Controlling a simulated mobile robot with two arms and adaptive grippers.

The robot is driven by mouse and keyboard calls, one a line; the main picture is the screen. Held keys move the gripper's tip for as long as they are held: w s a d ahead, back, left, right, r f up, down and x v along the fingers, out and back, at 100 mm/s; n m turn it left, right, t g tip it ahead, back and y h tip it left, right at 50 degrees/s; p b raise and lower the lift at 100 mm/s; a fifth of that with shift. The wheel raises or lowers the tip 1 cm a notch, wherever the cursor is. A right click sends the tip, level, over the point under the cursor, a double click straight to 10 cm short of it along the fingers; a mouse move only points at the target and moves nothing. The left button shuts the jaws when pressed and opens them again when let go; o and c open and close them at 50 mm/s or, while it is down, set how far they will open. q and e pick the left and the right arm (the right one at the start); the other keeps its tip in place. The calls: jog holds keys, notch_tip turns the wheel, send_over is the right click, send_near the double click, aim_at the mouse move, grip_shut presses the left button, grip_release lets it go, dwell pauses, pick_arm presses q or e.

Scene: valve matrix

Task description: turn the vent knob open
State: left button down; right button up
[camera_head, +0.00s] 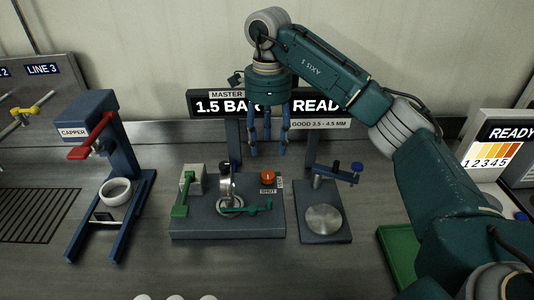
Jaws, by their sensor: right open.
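The orange-red knob (268,177), the likely vent knob, sits at the back right of a grey block-like station (240,228) on the bench. A small label reading SHUT (268,190) is just in front of it. My right gripper (266,148) hangs above and behind the knob, pointing down. Its blue fingers are spread and empty, apart from the knob. My left gripper is not in view.
The same station carries a green lever (181,205) and a green handle (246,208) by a metal fitting. A blue capper (128,150) stands left; a dark stand with a round metal disc (324,219) stands right. The pressure display (215,105) is behind my gripper.

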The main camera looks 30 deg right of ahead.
aim_at(268, 174)
jog(key=f, duration=0.3)
jog(key=shift+s+a+f, duration=0.15)
jog(key=shift+s+f, duration=0.05)
jog(key=shift+f, duration=0.2)
notch_tip(268, 174, down, 3)
jog(key=shift+f+p, duration=0.1)
jog(key=shift+p, duration=0.45)
notch_tip(268, 174, down, 3)
jog(key=shift+w, duration=0.15)
jog(key=shift+f+p, duration=0.2)
jog(key=shift+p, duration=0.1)
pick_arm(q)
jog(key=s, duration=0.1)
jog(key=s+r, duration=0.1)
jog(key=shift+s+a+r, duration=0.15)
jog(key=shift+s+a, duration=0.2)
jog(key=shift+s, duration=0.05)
pick_arm(e)
jog(key=c, duration=1.2)
